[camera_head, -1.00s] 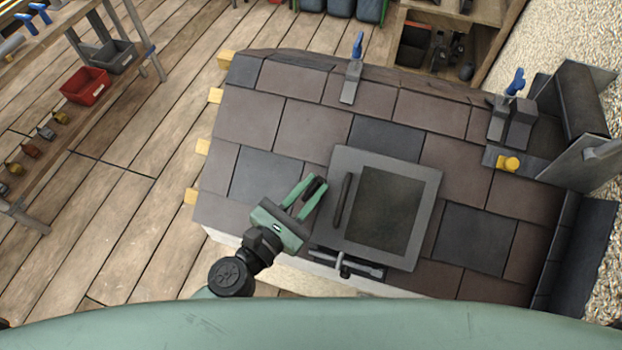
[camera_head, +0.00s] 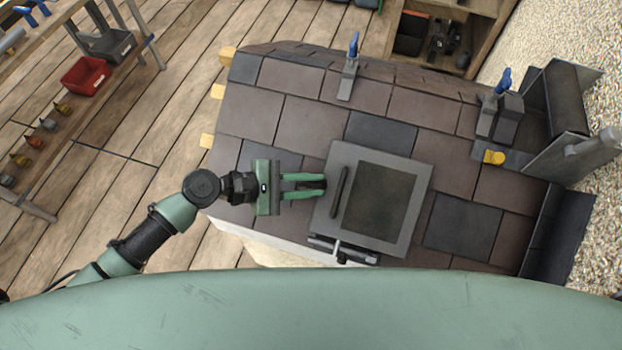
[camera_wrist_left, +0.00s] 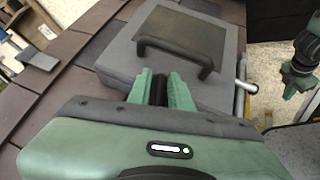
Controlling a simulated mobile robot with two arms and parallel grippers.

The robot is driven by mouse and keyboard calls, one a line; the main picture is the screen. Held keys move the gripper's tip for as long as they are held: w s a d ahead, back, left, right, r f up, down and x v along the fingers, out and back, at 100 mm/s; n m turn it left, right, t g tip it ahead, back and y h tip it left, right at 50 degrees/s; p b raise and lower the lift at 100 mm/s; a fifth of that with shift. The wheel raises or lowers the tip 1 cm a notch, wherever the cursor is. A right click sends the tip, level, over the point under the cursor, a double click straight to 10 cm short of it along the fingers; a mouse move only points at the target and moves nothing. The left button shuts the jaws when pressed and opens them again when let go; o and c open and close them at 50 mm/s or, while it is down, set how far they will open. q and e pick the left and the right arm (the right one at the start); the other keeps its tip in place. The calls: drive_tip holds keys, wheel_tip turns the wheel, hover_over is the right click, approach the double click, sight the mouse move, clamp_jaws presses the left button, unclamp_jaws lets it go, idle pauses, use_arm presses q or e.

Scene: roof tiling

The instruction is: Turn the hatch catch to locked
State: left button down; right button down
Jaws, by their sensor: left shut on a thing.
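The hatch (camera_head: 414,215) is a grey framed panel with a dark centre, lying closed on the tiled roof. It also shows in the left wrist view (camera_wrist_left: 118,58). My left gripper (camera_head: 316,185) is at the hatch's left edge, its green fingers pointing right. In the left wrist view the fingers (camera_wrist_left: 158,90) are close together on a dark narrow piece, which I take to be the hatch catch (camera_wrist_left: 158,88). The fingers hide most of it, so its exact position is unclear.
A black handle (camera_head: 341,192) stands up on the hatch just beyond the fingertips. A dark metal bar (camera_head: 343,251) runs along the hatch's near edge. Blue-handled clamps (camera_head: 353,46) stand at the roof's back. A bench with a red bin (camera_head: 85,76) is at the left.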

use_arm(q)
drive_tip(key=shift+m+g+y+p, duration=0.45)
drive_tip(key=shift+m+g+y, duration=0.05)
drive_tip(key=shift+m+g, duration=0.75)
drive_tip(key=shift+s+m, duration=0.1)
drive_tip(key=shift+m, duration=0.15)
drive_tip(key=c, duration=1.5)
unclamp_jaws()
drive_tip(key=shift+c, duration=0.2)
